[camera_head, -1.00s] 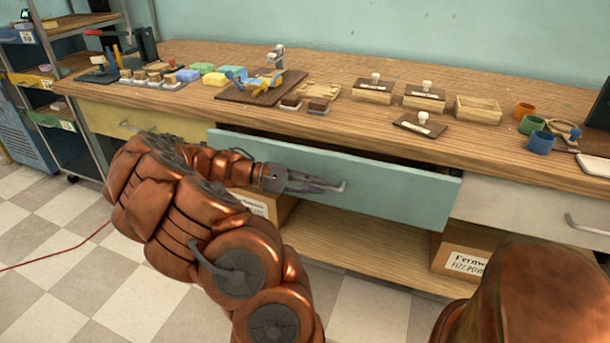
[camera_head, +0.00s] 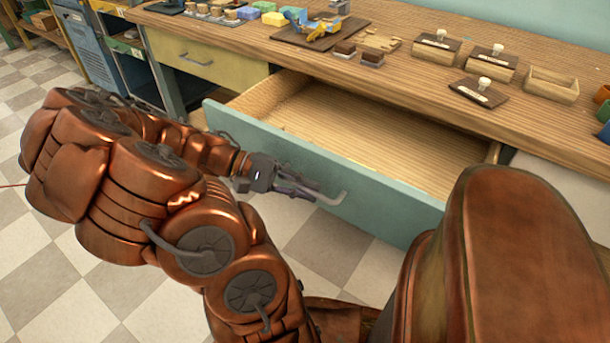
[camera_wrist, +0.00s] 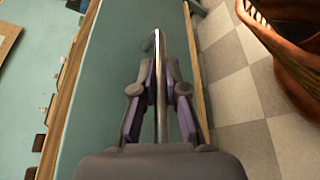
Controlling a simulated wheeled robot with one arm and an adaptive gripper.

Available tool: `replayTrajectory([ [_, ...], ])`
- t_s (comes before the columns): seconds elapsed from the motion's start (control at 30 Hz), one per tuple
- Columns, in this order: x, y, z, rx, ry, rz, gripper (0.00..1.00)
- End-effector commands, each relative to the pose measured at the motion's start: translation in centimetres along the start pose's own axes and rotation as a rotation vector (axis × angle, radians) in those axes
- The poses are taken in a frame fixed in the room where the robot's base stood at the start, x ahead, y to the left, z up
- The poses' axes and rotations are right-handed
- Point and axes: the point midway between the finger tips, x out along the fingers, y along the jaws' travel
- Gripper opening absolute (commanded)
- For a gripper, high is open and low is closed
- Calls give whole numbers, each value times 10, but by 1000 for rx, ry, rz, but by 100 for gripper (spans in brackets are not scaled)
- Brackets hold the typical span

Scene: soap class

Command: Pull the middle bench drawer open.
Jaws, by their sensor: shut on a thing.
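The middle bench drawer (camera_head: 330,172) has a teal front and stands well out from the bench. Its pale wooden inside shows and looks empty in the head view. Its grey bar handle (camera_head: 334,199) is on the front face. My gripper (camera_head: 312,192) is at the handle, with its fingers closed around the bar. In the wrist view the handle (camera_wrist: 160,50) runs between the two fingers of my gripper (camera_wrist: 160,85), against the teal drawer front (camera_wrist: 112,75). Part of the handle is hidden by the fingers.
The wooden bench top (camera_head: 405,85) holds soap blocks, small wooden boxes and a dark board (camera_head: 318,32). A yellow drawer (camera_head: 205,58) to the left is shut. Checkered floor (camera_head: 100,270) lies clear in front, left of my body.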

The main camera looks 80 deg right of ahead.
Motion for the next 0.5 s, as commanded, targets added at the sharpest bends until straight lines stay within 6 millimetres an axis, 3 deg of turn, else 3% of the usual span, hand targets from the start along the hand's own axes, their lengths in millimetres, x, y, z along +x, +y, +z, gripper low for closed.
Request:
replayTrajectory([
  [0.5, 0, -2, 5, 3, -10, -5, 0],
])
